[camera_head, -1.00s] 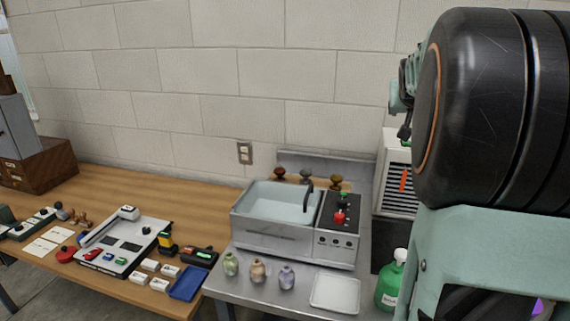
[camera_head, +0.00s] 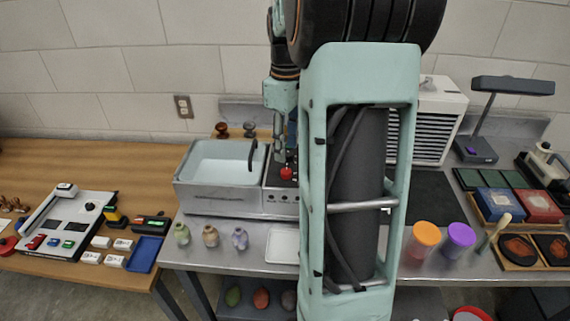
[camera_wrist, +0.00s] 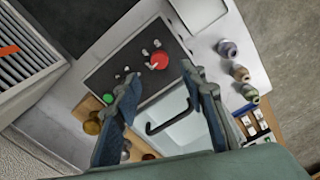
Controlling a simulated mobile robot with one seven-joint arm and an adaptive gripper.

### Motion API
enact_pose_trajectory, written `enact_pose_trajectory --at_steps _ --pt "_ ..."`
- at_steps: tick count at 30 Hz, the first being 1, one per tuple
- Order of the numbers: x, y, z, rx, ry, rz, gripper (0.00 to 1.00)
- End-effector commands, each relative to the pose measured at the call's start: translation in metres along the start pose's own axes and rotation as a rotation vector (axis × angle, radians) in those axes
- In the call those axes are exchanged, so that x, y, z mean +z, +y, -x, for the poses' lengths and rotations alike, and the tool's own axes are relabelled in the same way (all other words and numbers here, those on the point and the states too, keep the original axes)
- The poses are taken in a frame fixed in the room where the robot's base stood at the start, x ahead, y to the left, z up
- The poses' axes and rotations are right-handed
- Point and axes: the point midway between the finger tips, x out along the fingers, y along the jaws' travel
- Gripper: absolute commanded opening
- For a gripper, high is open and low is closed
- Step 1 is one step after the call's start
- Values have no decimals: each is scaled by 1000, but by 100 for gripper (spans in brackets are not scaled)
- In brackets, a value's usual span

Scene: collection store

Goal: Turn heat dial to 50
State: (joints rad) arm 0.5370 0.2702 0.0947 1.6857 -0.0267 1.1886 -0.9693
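A sink-like unit with a pale basin (camera_head: 225,165) has a dark control panel on its right. In the wrist view the panel (camera_wrist: 110,72) carries a large red knob (camera_wrist: 159,61), a smaller green knob (camera_wrist: 118,75) and small white-marked parts. The red knob also shows in the head view (camera_head: 287,173). I cannot read any labels or tell which control is the heat dial. My gripper (camera_wrist: 160,78) is open and empty, its fingers spread above the panel and basin edge. My arm hides part of the panel's right side in the head view.
A black curved spout (camera_wrist: 168,117) rises at the basin, close to my fingers. Small vases (camera_head: 210,235) and a white tray (camera_head: 282,246) stand in front. A louvred white box (camera_head: 440,115) is right of the unit. Brown knobs stand behind the basin.

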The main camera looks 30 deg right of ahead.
Motion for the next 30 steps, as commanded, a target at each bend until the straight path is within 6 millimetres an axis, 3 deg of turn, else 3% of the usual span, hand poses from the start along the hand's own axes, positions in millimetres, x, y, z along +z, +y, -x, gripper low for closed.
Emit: enact_pose_trajectory --at_steps 3,10,15,23,30 --pt "1 -1 -25 -4 -3 -1 38" --pt "0 0 -60 -1 -1 -1 38" --pt "0 0 -71 0 0 -1 38" --pt "0 0 -72 1 0 -2 38" --pt "0 0 -72 2 1 -2 14"
